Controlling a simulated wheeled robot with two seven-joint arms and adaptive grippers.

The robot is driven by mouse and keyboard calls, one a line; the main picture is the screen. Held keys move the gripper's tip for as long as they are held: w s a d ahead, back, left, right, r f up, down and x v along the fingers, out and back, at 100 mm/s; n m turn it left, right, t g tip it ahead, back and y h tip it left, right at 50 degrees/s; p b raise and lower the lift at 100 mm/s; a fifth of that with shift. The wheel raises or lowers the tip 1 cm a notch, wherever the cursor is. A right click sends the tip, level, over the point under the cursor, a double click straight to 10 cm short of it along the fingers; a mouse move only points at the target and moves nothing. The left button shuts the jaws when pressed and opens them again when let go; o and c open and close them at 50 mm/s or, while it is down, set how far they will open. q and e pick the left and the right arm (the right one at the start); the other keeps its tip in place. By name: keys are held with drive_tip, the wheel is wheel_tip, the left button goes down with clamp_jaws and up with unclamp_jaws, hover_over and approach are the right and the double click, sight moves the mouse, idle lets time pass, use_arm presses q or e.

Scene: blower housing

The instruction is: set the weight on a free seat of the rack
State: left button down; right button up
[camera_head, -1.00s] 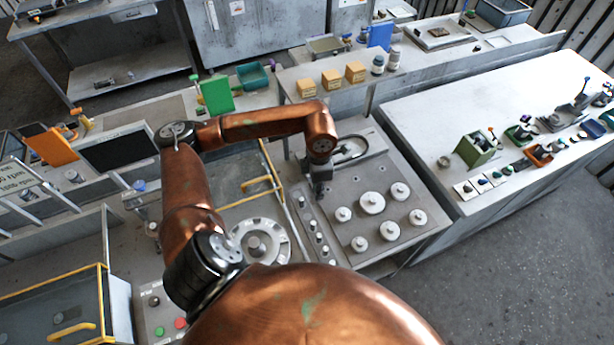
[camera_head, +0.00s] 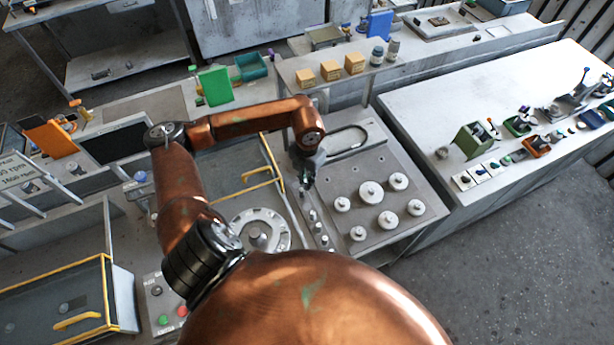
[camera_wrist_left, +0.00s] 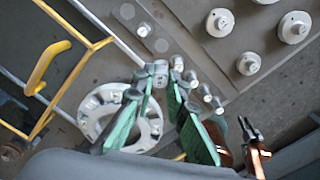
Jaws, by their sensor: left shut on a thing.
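My left gripper (camera_head: 306,184) is over the far part of the rack (camera_head: 296,206), a narrow strip left of the large weights. In the left wrist view its green-padded fingers (camera_wrist_left: 160,82) are shut on a small grey metal weight (camera_wrist_left: 160,68). The weight is close to the row of several small weights (camera_wrist_left: 192,76) standing on the rack; whether it touches the rack I cannot tell. Two bare round seats show further along the strip, one being the nearer seat (camera_wrist_left: 162,45). A copper part with dark prongs, seemingly my right gripper (camera_wrist_left: 251,130), shows at lower right; its opening is unclear.
Several large round weights (camera_head: 371,192) stand on the grey plate right of the rack. A round notched ring (camera_head: 258,234) lies left of the rack, near a yellow-framed glass cover (camera_head: 262,183). A bench (camera_head: 425,115) with small fixtures is at right.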

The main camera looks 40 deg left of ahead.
use_arm(q)
wheel_tip(320, 180, down, 11)
drive_tip(key=b, duration=0.5)
drive_tip(key=shift+r, duration=0.2)
drive_tip(key=shift+f+b, duration=0.65)
drive_tip(key=shift+f, duration=0.05)
drive_tip(key=shift+f, duration=0.1)
drive_tip(key=shift+b, duration=0.45)
drive_tip(key=shift+f, duration=0.3)
idle(0.3)
drive_tip(key=shift+f+b, duration=0.25)
drive_tip(key=shift+b, duration=0.2)
drive_tip(key=shift+f, duration=0.2)
drive_tip(key=shift+f+b, duration=0.35)
drive_tip(key=shift+b, duration=0.2)
